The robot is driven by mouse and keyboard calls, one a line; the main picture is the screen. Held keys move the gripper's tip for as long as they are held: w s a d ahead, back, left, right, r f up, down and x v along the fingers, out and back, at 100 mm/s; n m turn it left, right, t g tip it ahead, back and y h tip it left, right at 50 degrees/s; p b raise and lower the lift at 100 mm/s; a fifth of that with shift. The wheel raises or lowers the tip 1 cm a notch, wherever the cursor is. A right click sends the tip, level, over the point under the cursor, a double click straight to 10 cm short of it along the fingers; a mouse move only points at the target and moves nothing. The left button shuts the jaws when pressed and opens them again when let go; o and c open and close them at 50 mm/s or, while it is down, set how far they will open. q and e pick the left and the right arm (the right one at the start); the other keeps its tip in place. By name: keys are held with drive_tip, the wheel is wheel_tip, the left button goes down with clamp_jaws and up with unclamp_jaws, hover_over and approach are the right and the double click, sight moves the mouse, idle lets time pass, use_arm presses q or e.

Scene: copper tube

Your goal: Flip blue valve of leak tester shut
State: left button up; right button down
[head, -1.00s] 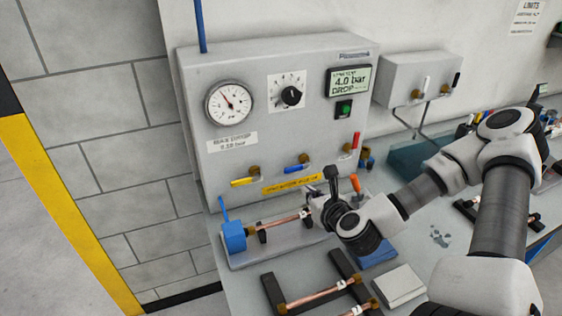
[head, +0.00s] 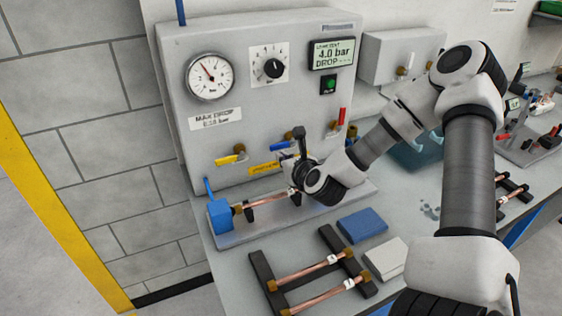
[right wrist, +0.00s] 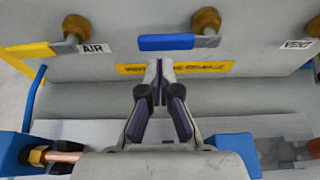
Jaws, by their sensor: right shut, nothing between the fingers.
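The grey leak tester (head: 208,130) stands at the back of the bench. Its blue valve handle (right wrist: 167,42) lies level in the right wrist view, reaching left from a brass stem (right wrist: 206,20). My right gripper (right wrist: 160,69) is shut and empty. Its fingertips appear just below the blue handle, over the yellow label, and do not visibly grip the handle. In the head view my right gripper (head: 292,172) is in front of the panel's lower edge. My left gripper is not in view.
A yellow handle (right wrist: 28,50) marked AIR is to the left; a red handle (head: 341,117) is to the right. A copper tube (head: 268,200) sits in the fixture with the blue clamp (head: 220,214) below. A rack (head: 262,268) with copper tubes stands in front.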

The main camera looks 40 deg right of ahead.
drive_tip(key=shift+x, duration=0.85)
